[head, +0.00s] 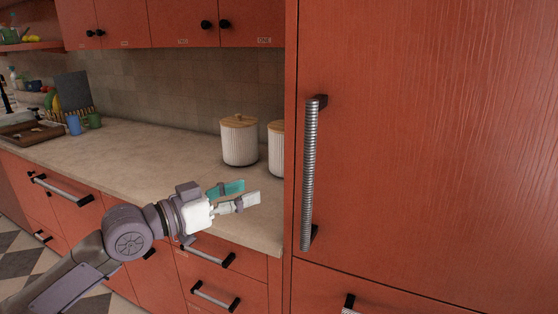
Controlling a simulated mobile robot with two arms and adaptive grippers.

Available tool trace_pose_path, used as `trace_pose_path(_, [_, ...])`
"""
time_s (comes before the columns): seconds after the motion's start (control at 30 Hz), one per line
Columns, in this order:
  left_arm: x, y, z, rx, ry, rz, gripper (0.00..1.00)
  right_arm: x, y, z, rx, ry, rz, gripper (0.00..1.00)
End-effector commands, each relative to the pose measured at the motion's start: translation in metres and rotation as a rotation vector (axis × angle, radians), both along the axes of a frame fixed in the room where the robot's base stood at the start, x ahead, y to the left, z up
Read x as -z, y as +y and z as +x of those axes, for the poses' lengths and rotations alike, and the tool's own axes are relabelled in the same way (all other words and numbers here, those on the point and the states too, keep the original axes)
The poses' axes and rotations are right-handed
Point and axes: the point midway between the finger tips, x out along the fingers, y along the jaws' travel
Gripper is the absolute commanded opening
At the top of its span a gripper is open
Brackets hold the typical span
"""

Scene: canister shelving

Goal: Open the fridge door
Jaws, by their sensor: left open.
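The fridge door (430,130) is a tall red wood-grain panel filling the right side of the head view, and it looks closed. Its long ribbed metal handle (310,175) stands upright near the door's left edge on dark mounts. My left gripper (252,192) is open and empty. It appears to the left of the handle, in front of the counter's edge, with its fingers pointing right, and apart from the handle. My right gripper is not in view.
A beige counter (130,150) runs along the left, with two ribbed white canisters with wooden lids, one (239,142) fully visible. Red drawers with bar handles (62,190) lie below. Blue and green mugs (74,124) stand farther back. A lower panel with another handle (348,304) is below the door.

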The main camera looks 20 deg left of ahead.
Motion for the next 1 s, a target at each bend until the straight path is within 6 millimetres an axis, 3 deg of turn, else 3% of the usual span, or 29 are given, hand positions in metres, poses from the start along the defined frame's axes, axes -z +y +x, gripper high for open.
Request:
trace_pose_path(0.03, [-0.016, -0.019, -0.013, 0.051, -0.016, 0.016, 0.5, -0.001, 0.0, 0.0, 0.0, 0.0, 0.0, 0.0])
trace_pose_path(0.1, [-0.027, -0.034, -0.025, 0.093, -0.027, 0.026, 0.5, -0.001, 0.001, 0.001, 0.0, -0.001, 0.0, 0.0])
trace_pose_path(0.27, [-0.034, -0.044, -0.028, 0.116, -0.033, 0.027, 0.5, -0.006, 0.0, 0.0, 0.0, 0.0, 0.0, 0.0])
trace_pose_path(0.47, [-0.038, -0.056, -0.011, 0.115, -0.037, 0.025, 0.5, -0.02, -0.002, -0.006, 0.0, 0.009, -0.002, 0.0])
trace_pose_path(1.0, [-0.034, -0.113, 0.07, 0.114, -0.033, 0.025, 0.5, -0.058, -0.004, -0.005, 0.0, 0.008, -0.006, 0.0])
